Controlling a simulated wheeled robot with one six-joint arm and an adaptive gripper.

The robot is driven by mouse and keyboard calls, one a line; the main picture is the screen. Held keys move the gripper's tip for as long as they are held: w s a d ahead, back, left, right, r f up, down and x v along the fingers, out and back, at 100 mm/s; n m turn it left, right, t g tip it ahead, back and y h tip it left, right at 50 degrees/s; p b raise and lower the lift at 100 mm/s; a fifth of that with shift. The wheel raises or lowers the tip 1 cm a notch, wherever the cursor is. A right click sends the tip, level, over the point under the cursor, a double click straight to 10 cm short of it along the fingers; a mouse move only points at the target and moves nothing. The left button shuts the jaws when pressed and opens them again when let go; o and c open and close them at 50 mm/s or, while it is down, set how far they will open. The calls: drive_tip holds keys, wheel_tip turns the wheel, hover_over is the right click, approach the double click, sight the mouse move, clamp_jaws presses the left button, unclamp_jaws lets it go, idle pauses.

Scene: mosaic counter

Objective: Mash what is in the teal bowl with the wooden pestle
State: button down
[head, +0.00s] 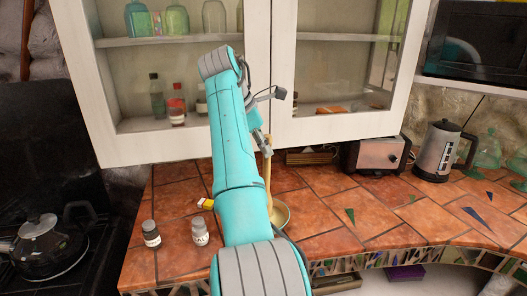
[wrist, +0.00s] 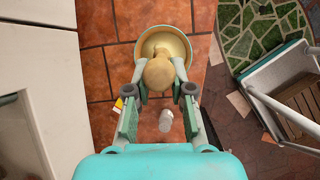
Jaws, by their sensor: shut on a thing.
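My gripper (wrist: 159,78) is shut on the wooden pestle (wrist: 159,72), one finger on each side of its rounded top. In the head view the pestle (head: 267,172) hangs upright below my gripper (head: 266,146). The teal bowl (wrist: 139,50) lies under the pestle in the wrist view, with pale yellow contents (wrist: 165,42) inside. In the head view my arm hides most of the bowl (head: 287,222). The pestle's lower end is over or in the bowl; I cannot tell whether it touches the contents.
Two small jars (head: 151,233) (head: 200,231) stand left of my arm, near a small yellow-and-red item (head: 205,203). A toaster (head: 377,155) and a kettle (head: 443,150) stand back right. A cabinet (head: 330,129) hangs above the counter. Tiles right of the bowl are clear.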

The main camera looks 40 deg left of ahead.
sight(264, 158)
drive_tip(key=shift+f, duration=0.15)
drive_tip(key=shift+f, duration=1.7)
drive_tip(key=shift+r, duration=2.15)
